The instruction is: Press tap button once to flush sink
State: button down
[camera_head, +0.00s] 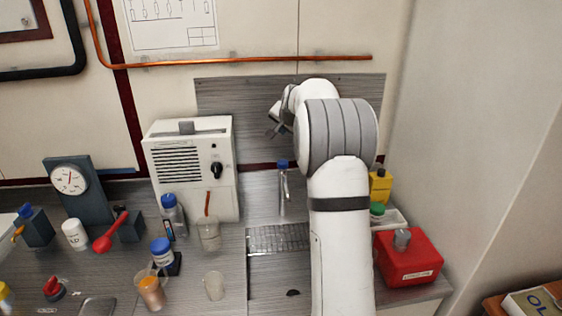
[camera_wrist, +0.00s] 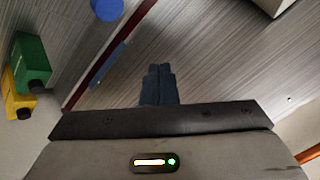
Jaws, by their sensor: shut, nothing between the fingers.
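The tap (camera_head: 283,190) is a slim metal post at the back of the counter, with a blue button (camera_head: 282,163) on top. A round blue disc at the top edge of the wrist view looks like the same button (camera_wrist: 107,9). My gripper (camera_head: 271,134) is above the tap and slightly left of it in the head view, apart from the button. In the wrist view its dark fingers (camera_wrist: 159,68) are together and hold nothing. The sink (camera_head: 278,238) with its metal grate lies below the tap; my arm hides its right part.
A cream machine (camera_head: 190,165) with a black knob stands left of the tap. A red box (camera_head: 408,257) and a yellow bottle (camera_head: 380,186) stand right of my arm. Cups and bottles crowd the left counter. A copper pipe (camera_head: 240,61) crosses the wall above.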

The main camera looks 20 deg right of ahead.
aim_at(282, 162)
jog(key=shift+f, duration=0.1)
notch_tip(282, 162, down, 9)
jog(key=b, duration=0.6)
jog(key=shift+b, duration=0.3)
dwell(1.7)
jog(key=shift+f+b, duration=0.25)
jog(key=shift+b, duration=0.1)
jog(key=shift+s+f+b, duration=0.1)
jog(key=shift+f+b, duration=0.7)
jog(key=shift+f, duration=0.25)
dwell(0.7)
jog(key=shift+a+r, duration=0.1)
jog(key=shift+r+p, duration=1.05)
jog(key=shift+r, duration=0.3)
